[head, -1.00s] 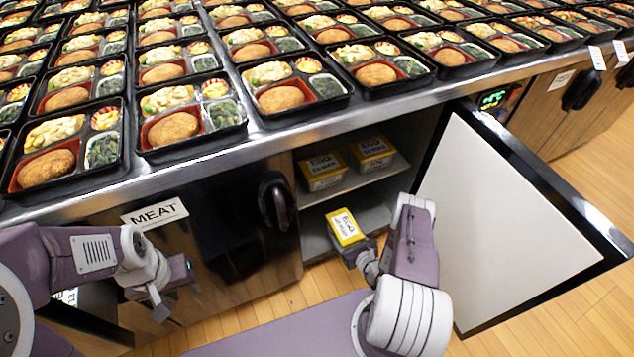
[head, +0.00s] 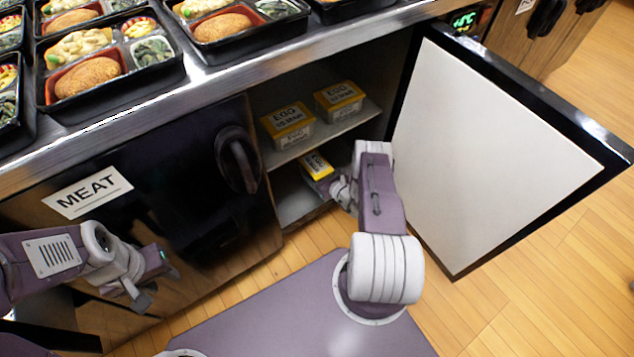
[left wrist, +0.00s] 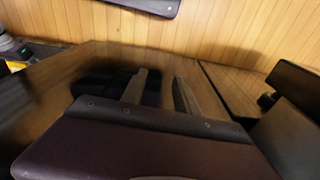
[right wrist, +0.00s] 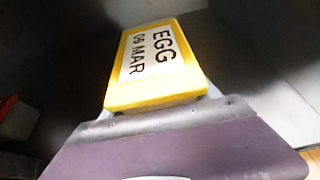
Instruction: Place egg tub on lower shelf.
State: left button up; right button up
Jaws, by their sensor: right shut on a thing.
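The egg tub (head: 316,165) has a yellow lid and a white label; it is inside the open cabinet, below the upper shelf. In the right wrist view the egg tub (right wrist: 158,62) fills the middle, its label reading EGG 06 MAR.
Two other egg tubs (head: 288,123) (head: 339,100) stand on the upper shelf (head: 330,132). The white-lined cabinet door (head: 490,150) stands open at the right. The shut door with a MEAT label (head: 88,191) is at the left. Bento trays (head: 110,100) cover the counter above.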

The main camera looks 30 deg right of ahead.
notch_tip(320, 180, down, 4)
jog(key=b, duration=0.3)
jog(key=shift+f, duration=0.15)
jog(key=shift+r, duration=0.25)
jog(key=shift+f, duration=0.1)
jog(key=o, duration=1.8)
jog(key=shift+c, duration=0.2)
jog(key=p+v, duration=0.7)
jog(key=v, duration=0.5)
